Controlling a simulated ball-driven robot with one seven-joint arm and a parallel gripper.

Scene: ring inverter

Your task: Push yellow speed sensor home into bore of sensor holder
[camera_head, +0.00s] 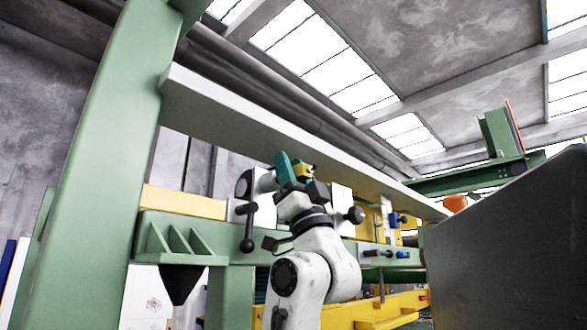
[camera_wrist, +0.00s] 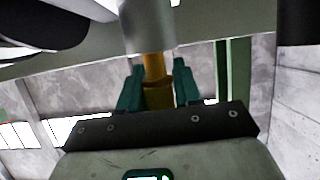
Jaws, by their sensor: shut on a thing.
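The yellow speed sensor (camera_wrist: 157,95) stands between the two teal fingers of my gripper (camera_wrist: 156,88) in the wrist view, and the fingers are shut on it. Its narrower stem points at a grey cylinder, apparently the sensor holder (camera_wrist: 147,28), and meets its near end. The wide part of the sensor is outside the holder. The bore itself is hidden, so I cannot tell how deep the stem sits. In the head view my gripper (camera_head: 290,168) is raised by the green frame, with a bit of the yellow sensor (camera_head: 303,171) showing beside the teal fingers.
A long grey-green beam (camera_head: 290,130) runs just above and behind my gripper. A black-knobbed lever (camera_head: 247,245) hangs at its left, and a black round knob (camera_head: 355,215) is at its right. A large dark panel (camera_head: 510,250) fills the right foreground.

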